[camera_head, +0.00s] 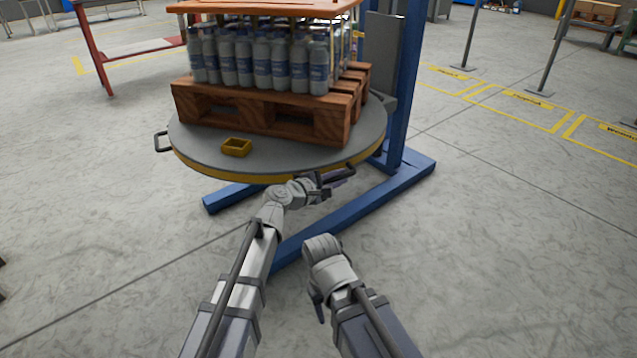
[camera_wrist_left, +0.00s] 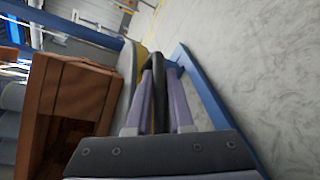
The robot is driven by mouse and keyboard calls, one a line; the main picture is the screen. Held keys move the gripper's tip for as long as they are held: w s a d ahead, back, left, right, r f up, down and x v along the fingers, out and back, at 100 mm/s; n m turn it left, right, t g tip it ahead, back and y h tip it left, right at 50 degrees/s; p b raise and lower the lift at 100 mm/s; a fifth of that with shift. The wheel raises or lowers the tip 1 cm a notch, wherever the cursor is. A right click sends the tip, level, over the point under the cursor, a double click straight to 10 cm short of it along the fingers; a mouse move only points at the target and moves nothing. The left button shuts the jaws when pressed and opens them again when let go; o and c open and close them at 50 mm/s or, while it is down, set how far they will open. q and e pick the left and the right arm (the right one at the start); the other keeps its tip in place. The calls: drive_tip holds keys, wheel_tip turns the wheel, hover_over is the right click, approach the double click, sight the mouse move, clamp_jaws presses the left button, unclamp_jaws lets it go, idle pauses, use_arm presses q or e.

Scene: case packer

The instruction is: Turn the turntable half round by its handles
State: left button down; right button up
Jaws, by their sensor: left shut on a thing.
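The turntable (camera_head: 195,154) is a round grey disc with a yellow edge and carries a wooden pallet. One dark handle (camera_head: 161,142) sticks out from its left edge. Another dark handle (camera_head: 345,171) is at its front right edge. My left gripper (camera_head: 335,181) is at this front handle. In the left wrist view its two fingers (camera_wrist_left: 160,95) are shut on the dark handle (camera_wrist_left: 157,66). My right gripper (camera_head: 318,304) hangs low at the front, well apart from the turntable, and its fingers are mostly hidden by its wrist.
Grey bottles (camera_head: 262,62) stand on the wooden pallet (camera_head: 240,108) under a wooden board. A small yellow tray (camera_head: 236,147) lies on the disc. A blue post (camera_head: 403,90) with floor beams (camera_head: 355,215) stands behind and right. A red frame (camera_head: 96,50) is back left.

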use_arm(q)
drive_tip(key=shift+w+d, duration=0.3)
drive_tip(key=shift+d, duration=0.3)
drive_tip(key=c, duration=0.8)
unclamp_jaws()
drive_tip(key=p+v, duration=0.1)
drive_tip(key=v, duration=0.6)
drive_tip(key=shift+s+p, duration=0.2)
drive_tip(key=shift+p, duration=0.15)
drive_tip(key=shift+s+a, duration=0.2)
drive_tip(key=shift+a, duration=0.05)
use_arm(e)
drive_tip(key=shift+r, duration=0.8)
drive_tip(key=shift+c, duration=0.2)
